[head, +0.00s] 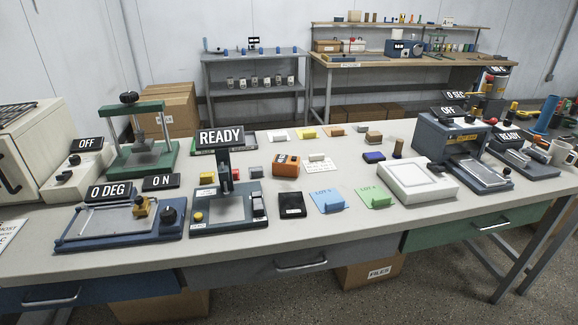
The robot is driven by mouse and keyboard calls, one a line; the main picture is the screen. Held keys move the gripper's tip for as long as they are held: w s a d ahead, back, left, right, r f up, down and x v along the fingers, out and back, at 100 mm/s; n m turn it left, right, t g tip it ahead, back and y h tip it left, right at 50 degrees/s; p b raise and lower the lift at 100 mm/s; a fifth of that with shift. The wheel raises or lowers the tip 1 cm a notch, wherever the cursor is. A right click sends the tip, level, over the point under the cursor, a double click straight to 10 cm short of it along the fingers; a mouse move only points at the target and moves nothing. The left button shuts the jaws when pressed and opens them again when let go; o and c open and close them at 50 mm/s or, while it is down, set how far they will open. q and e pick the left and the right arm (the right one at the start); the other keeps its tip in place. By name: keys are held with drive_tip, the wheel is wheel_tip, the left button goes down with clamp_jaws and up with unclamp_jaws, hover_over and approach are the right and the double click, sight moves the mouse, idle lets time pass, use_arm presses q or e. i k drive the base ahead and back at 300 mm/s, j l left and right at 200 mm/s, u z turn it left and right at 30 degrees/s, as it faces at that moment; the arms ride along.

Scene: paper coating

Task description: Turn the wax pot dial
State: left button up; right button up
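No thing in the head view is readably labelled as a wax pot, so I cannot tell for sure which it is. A blue flat device (110,228) at the front left of the bench has a brass-coloured block (142,207) and a round black knob (168,215). Signs reading "0 DEG" (109,191) and "ON" (160,181) stand above it. Behind it, a pale box (72,178) with a dark knob (66,176) sits below an "OFF" sign (88,144). Neither of my grippers is in view.
A green press (142,158) stands behind the blue device. A blue stand (228,213) with a "READY" sign is to its right. Small blocks and cards lie mid-bench. A white plate device (418,180) and a blue oven-like unit (448,138) stand at right.

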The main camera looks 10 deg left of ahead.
sight(507, 123)
drive_tip(key=i+j+u, duration=0.35)
drive_tip(key=i+z, duration=0.1)
drive_tip(key=z, duration=1.3)
drive_tip(key=i+l, duration=0.2)
drive_tip(key=l, duration=0.2)
drive_tip(key=i+l, duration=0.2)
drive_tip(key=l, duration=0.2)
drive_tip(key=i+l, duration=0.25)
drive_tip(key=l, duration=0.15)
drive_tip(key=i+l, duration=0.2)
drive_tip(key=l, duration=0.2)
drive_tip(key=z, duration=0.05)
